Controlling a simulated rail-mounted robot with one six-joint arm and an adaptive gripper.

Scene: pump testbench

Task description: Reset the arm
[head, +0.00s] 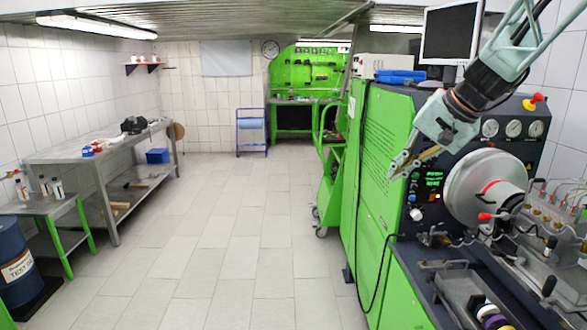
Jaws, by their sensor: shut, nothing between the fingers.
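My gripper (404,168) is at the end of my pale green and black arm, which reaches in from the upper right. It points down and to the left, in front of the green test bench (377,160) and its dark control panel. Its fingers are together and hold nothing. The fingertips overlap the edge between the green side panel and the control panel in the picture; I cannot tell how far apart they are in depth.
The bench carries a large silver disc (478,188), gauges (513,128), a monitor (449,33) and a tray with rings (487,312). A steel workbench (95,160) and a blue drum (17,262) stand at left. The tiled floor (220,220) between is clear.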

